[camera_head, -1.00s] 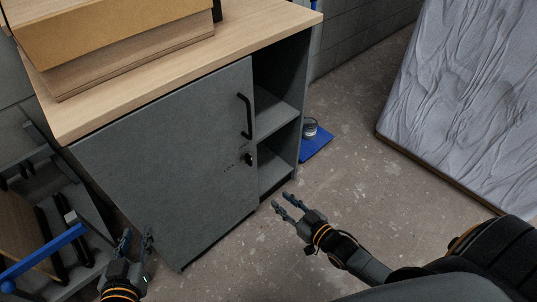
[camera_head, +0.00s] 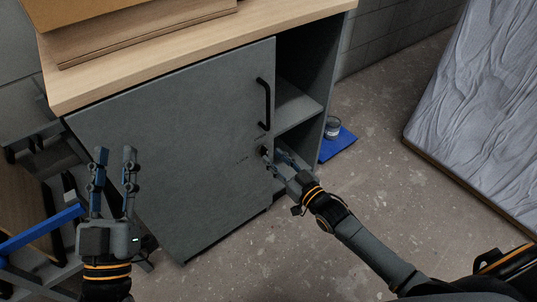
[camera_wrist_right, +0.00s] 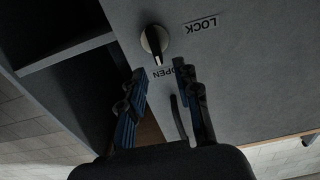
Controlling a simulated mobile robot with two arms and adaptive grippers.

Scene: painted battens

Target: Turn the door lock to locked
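The grey cabinet door (camera_head: 185,140) is closed, with a small dark lock knob (camera_head: 264,150) below its handle. In the right wrist view the round knob (camera_wrist_right: 154,38) has a bar whose end points to the OPEN label (camera_wrist_right: 163,73). The LOCK label (camera_wrist_right: 201,24) lies to the side of the knob, upside down in that view. My right gripper (camera_head: 277,159) is open and empty in front of the knob; in the wrist view its fingertips (camera_wrist_right: 160,73) are apart, short of the knob. My left gripper (camera_head: 115,157) is open and empty, left of the knob before the door.
A black bar handle (camera_head: 264,104) stands out above the knob. Open shelves (camera_head: 296,108) are right of the door. A blue mat (camera_head: 337,146) with a can (camera_head: 332,127) lies on the floor. A wrapped panel (camera_head: 480,110) stands at right. A blue bar (camera_head: 40,236) is at lower left.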

